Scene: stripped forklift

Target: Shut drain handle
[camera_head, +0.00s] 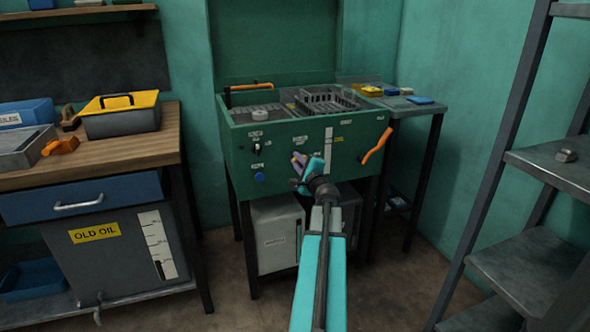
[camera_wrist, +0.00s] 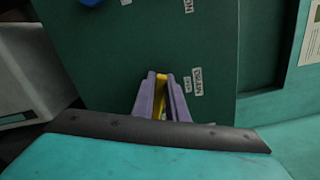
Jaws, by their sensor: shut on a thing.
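The drain handle is a slim yellow lever (camera_wrist: 161,79) on the green front panel of the washing cabinet (camera_head: 350,157). My gripper is shut on the lever. In the head view my gripper (camera_head: 299,161) is at the middle of the cabinet's front panel, and it hides the handle there. The fingers cover part of the lever, so its full angle is hard to tell.
A blue button (camera_head: 259,177) is left of my gripper, and an orange handle (camera_head: 376,146) sticks out at the right of the panel. White containers (camera_head: 277,240) stand under the cabinet. A workbench (camera_head: 120,153) is at left, metal shelves (camera_head: 535,262) at right.

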